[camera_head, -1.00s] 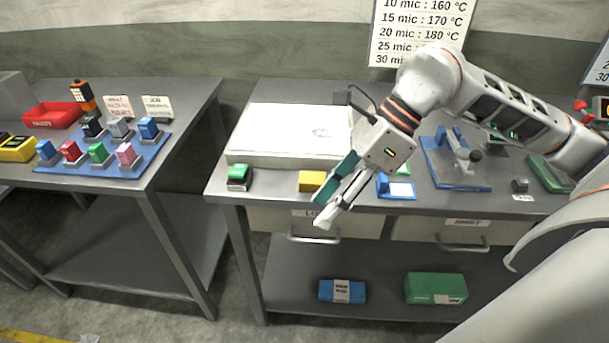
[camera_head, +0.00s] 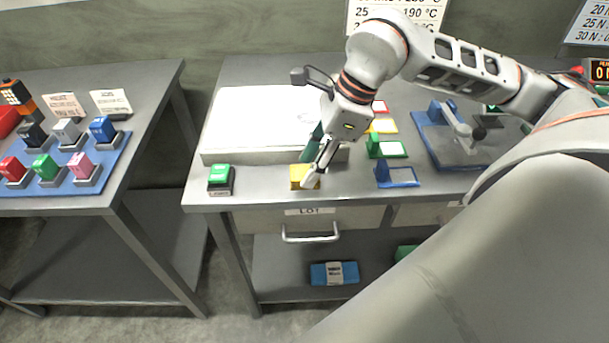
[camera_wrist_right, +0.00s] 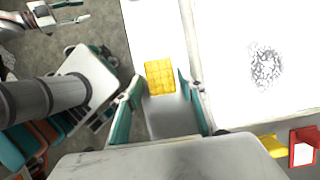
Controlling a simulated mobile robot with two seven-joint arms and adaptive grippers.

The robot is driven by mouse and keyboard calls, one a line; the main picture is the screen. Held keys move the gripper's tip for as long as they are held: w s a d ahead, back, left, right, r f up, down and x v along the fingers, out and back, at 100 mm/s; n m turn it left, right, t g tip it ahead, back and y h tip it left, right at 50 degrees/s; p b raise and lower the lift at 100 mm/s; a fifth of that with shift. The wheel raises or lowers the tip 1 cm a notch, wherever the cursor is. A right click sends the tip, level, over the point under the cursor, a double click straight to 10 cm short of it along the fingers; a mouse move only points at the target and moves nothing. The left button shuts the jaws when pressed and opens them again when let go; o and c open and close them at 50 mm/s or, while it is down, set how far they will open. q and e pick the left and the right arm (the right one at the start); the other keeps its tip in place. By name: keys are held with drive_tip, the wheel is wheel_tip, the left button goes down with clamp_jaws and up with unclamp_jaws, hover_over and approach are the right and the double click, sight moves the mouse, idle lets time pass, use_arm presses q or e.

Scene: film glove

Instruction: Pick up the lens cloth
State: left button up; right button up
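The lens cloth appears to be the yellow, square-patterned piece (camera_head: 298,177) near the table's front edge. In the right wrist view the yellow piece (camera_wrist_right: 160,77) lies ahead, between the lines of my fingers. My right gripper (camera_head: 314,165) is just above and beside it in the head view, partly covering its right side. In the wrist view my right gripper (camera_wrist_right: 158,100) is open, with teal-padded fingers apart and nothing between them. Contact with the cloth cannot be told. My left gripper (camera_wrist_right: 72,12) shows at the wrist view's top left, apparently open and empty.
A white slab (camera_head: 255,120) lies behind the cloth. A green-topped stamp (camera_head: 220,179) stands left of it, and a blue stand (camera_head: 397,175) right. A drawer (camera_head: 310,222) is below the front edge. Another table (camera_head: 150,110) with several coloured stamps stands left, across a gap.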

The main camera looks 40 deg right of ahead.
drive_tip(key=shift+w+a+f, duration=0.15)
drive_tip(key=shift+a+f, duration=0.1)
drive_tip(key=shift+f, duration=0.4)
drive_tip(key=c, duration=0.7)
drive_tip(key=shift+r, duration=0.1)
wheel_tip(320, 180, up, 20)
drive_tip(key=p, duration=0.2)
drive_tip(key=shift+p, duration=0.3)
